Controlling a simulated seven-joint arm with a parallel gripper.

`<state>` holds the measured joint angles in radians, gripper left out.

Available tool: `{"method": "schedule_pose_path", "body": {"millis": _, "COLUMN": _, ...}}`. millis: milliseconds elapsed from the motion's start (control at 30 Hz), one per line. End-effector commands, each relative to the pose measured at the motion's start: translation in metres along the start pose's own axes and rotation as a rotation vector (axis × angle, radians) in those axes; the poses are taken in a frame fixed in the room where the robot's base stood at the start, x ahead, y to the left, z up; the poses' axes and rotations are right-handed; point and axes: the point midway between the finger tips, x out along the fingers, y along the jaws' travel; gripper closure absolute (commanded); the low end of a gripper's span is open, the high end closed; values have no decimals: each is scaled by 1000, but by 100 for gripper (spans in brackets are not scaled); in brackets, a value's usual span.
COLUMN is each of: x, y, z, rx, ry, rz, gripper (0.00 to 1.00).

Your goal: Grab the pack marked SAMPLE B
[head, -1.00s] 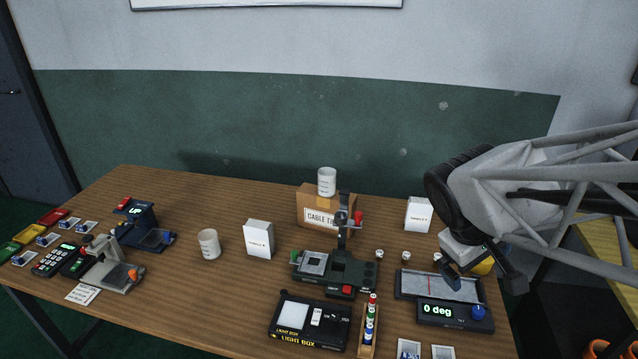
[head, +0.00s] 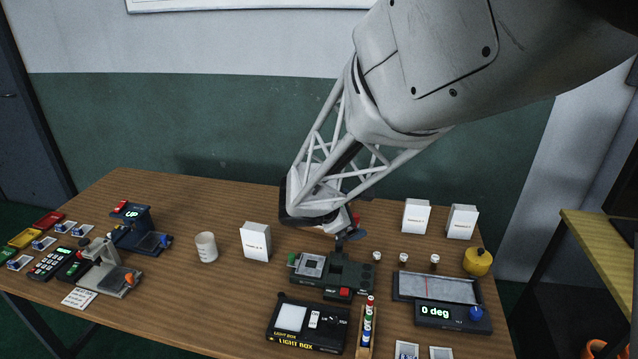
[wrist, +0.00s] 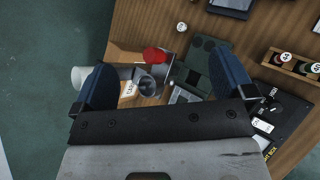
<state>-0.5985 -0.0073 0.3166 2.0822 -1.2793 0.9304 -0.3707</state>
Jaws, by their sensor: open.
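Three white packs stand upright on the table. One pack (head: 256,241) is left of centre, and two packs (head: 415,216) and (head: 462,221) are side by side at the back right. Their printing is too small to read surely, so I cannot tell which is SAMPLE B. My gripper, largely hidden behind my arm in the head view, shows in the wrist view (wrist: 164,82) with its dark blue fingers wide apart and empty. It is above the dark press device (head: 333,272), to the right of the left pack. No pack shows clearly in the wrist view.
A red-knobbed lever (wrist: 155,55) stands up below my fingers. The cardboard box and a white cup (wrist: 80,76) are close by. Another cup (head: 206,247) stands left of the left pack. A yellow weight (head: 478,262) and small vials are in front of the right packs.

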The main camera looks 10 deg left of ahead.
Motion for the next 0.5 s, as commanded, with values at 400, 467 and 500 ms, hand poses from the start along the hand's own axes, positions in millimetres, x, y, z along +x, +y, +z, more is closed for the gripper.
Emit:
{"method": "schedule_pose_path", "body": {"millis": 400, "x": -20, "y": 60, "z": -166, "rx": -475, "ry": -34, "rz": 303, "gripper": 0}}
{"method": "schedule_pose_path", "body": {"millis": 467, "x": -26, "y": 65, "z": -192, "rx": -541, "ry": -40, "rz": 350, "gripper": 0}}
{"method": "schedule_pose_path", "body": {"millis": 500, "x": -29, "y": 67, "z": -210, "rx": -584, "ry": -44, "rz": 380, "gripper": 0}}
